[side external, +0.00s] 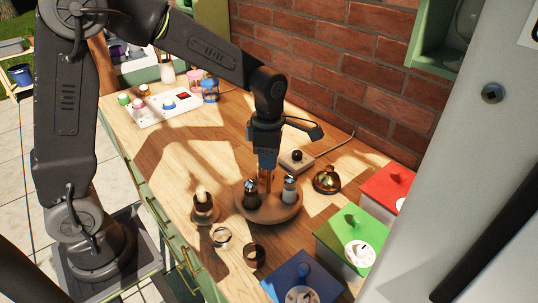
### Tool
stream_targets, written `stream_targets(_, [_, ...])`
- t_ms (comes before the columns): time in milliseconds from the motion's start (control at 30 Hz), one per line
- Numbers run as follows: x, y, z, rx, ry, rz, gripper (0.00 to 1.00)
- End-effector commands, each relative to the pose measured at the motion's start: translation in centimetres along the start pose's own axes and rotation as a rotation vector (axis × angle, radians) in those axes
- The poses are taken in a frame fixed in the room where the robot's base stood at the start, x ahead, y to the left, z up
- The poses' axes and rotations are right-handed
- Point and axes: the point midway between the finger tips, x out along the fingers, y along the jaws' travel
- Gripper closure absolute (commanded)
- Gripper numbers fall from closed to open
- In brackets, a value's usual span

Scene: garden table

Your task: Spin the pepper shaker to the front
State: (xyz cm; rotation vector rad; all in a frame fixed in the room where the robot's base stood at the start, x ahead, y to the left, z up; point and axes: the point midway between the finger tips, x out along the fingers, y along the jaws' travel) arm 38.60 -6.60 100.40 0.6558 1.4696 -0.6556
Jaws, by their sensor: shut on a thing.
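A round wooden turntable (268,215) stands on the table. A dark shaker (250,195), which looks like the pepper shaker, stands on its left side. A lighter shaker (289,190) with a grey top stands on its right side. My gripper (265,177) points straight down between the two shakers, over the middle of the turntable. It is shut on what looks like the turntable's wooden centre post (265,187). The fingertips are small and partly hidden by the shakers. Neither shaker is visibly in the gripper.
A small cup-like item (204,207), a glass ring (221,238) and a brown ring (254,255) stand in front and left. A brass bell (326,180) is to the right. Red (388,186), green (352,238) and blue (302,280) boxes line the right. A brick wall (340,75) stands behind.

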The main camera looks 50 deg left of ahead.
Motion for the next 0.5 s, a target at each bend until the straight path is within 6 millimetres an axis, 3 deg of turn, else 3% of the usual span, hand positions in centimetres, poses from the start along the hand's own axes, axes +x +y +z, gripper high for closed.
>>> stream_targets(467, [-0.07, 0.04, -0.01, -0.007, -0.001, 0.001, 1.00])
stream_targets(500, [-0.07, 0.04, -0.01, -0.007, -0.001, 0.001, 0.65])
